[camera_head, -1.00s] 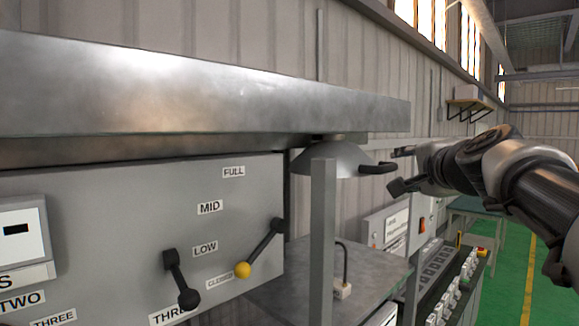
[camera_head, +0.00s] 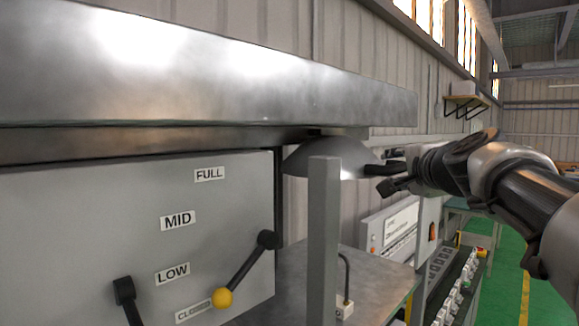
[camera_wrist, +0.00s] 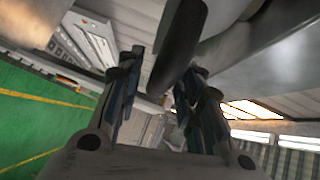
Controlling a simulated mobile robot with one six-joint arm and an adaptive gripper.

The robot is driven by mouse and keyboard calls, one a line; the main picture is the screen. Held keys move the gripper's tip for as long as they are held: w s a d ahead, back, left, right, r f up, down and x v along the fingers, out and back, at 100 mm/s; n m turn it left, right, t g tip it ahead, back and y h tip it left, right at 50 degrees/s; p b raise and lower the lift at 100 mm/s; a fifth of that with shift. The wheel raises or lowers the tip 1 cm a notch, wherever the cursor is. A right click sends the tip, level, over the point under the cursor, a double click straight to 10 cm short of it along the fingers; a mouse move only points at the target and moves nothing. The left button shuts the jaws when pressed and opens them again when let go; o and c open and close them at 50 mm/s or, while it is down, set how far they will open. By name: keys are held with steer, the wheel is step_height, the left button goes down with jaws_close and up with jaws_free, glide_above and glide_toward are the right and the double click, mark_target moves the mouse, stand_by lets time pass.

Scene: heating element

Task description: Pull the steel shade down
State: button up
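The steel shade (camera_head: 328,158) is a grey dome under the metal hood, with a dark handle (camera_head: 376,170) sticking out on its right side. My gripper (camera_head: 391,171) is at the outer end of this handle, with one finger above it and one below. In the wrist view the dark handle (camera_wrist: 181,42) reaches in between the two fingers of my gripper (camera_wrist: 160,78). The fingers are apart, with gaps visible beside the handle. The shade also shows at the top of the wrist view (camera_wrist: 226,14).
A grey post (camera_head: 324,240) stands in front of the shade. A panel (camera_head: 90,225) with a yellow-knobbed lever (camera_head: 245,272) is at left, under the large steel hood (camera_head: 200,75). A grey worktop (camera_head: 375,285) lies below. Green floor is open at right.

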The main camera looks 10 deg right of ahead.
steer(key=shift+w+f, duration=0.1)
steer(key=shift+w, duration=0.1)
steer(key=shift+c, duration=1.3)
jaws_close()
step_height(320, 180, down, 14)
steer(key=b, duration=1.3)
steer(key=shift+b, duration=0.3)
